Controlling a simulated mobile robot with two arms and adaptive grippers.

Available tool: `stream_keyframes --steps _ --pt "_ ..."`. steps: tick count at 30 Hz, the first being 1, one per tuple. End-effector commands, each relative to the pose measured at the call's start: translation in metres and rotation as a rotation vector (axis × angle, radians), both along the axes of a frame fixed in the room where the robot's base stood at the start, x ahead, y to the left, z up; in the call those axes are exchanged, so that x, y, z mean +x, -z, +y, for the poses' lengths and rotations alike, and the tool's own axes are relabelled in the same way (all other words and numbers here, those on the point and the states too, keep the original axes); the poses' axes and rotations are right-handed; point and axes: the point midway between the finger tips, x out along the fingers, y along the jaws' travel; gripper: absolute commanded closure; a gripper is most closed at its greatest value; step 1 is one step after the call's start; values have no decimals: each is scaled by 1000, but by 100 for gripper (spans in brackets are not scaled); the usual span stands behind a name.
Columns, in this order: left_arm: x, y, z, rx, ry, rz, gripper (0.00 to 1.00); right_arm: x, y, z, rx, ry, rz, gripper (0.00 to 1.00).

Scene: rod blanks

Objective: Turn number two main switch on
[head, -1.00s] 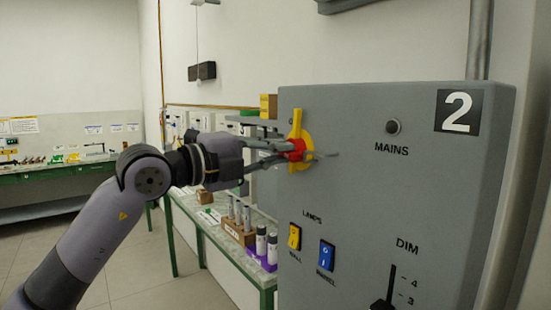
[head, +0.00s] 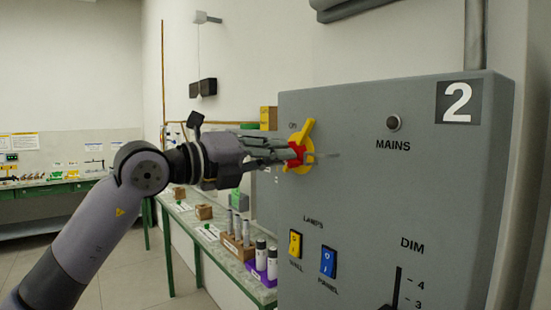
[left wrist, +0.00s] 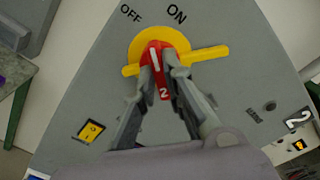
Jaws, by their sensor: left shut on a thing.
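The number two main switch (head: 296,157) is on the grey cabinet (head: 360,190) marked "2". It has a red handle and a yellow plate with a bar, tilted with its top to the right. My left gripper (head: 290,154) is shut on the red handle. In the left wrist view the fingers (left wrist: 161,78) straddle the red handle (left wrist: 158,62), which has a white line and a "2". The OFF and ON labels (left wrist: 177,14) lie above it; the white line points roughly between them. The MAINS lamp (head: 393,123) looks dark. My right gripper is out of view.
Below the switch are a yellow lamp switch (head: 295,243), a blue lamp switch (head: 328,261) and a DIM slider (head: 397,290). A green-legged bench (head: 212,243) with rods in a holder stands behind the cabinet's left edge.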

Motion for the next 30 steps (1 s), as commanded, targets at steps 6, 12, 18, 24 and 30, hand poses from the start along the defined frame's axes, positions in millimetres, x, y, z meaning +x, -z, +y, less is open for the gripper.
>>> stream_keyframes --steps 6,12,18,24,30 --pt "0 3 -1 5 1 5 100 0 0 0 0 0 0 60" --pt "0 3 -1 5 1 5 83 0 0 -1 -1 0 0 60" --pt "0 2 0 2 1 3 69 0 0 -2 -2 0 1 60" --pt "0 1 0 1 1 2 69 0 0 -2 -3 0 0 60" --pt "-4 0 6 0 0 0 69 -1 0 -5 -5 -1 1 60"
